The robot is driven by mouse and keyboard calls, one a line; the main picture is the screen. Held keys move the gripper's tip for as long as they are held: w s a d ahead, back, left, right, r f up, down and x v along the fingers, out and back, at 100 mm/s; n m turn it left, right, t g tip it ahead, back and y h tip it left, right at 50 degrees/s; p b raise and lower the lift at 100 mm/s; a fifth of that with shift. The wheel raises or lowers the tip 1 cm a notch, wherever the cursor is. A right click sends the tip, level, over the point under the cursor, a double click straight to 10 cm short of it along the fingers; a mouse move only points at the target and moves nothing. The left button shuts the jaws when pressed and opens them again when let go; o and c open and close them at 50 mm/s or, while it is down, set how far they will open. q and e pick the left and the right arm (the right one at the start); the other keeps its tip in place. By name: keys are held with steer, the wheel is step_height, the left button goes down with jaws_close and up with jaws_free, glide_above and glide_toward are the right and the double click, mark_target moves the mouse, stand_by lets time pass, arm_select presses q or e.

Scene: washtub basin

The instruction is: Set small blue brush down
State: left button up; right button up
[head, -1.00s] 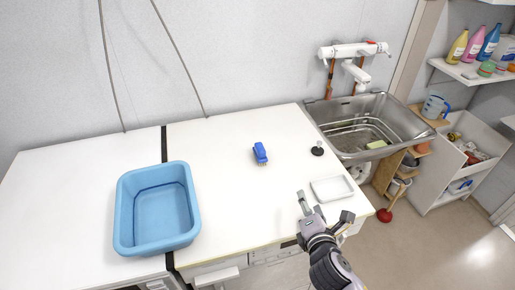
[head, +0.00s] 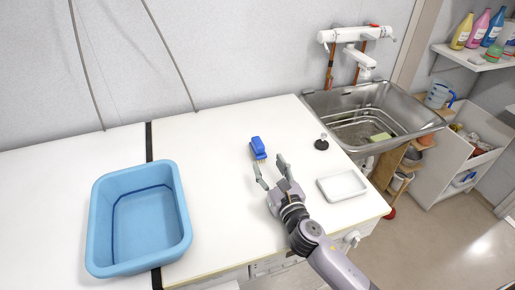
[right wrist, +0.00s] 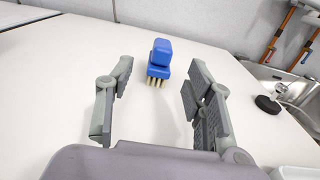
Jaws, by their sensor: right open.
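The small blue brush (head: 258,148) lies on the white counter in the head view, with pale bristles along its near side. It also shows in the right wrist view (right wrist: 160,55), beyond the fingertips and between the two fingers. My right gripper (head: 270,169) is open and empty, just on the near side of the brush and apart from it. Its spread fingers fill both sides of the right wrist view (right wrist: 155,90). My left gripper is not in view.
A blue basin (head: 96,215) stands at the left. A white tray (head: 342,187) and a black stopper (head: 321,144) lie right of the gripper. A steel sink (head: 400,103) is at the back right. The counter (head: 215,190) between basin and gripper is clear.

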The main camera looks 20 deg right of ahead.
mark_target(260, 148)
steer(key=w, duration=0.6)
steer(key=shift+w+a, duration=0.1)
steer(key=shift+w, duration=0.9)
steer(key=w, duration=0.4)
steer(key=shift+p, duration=0.3)
jaws_close()
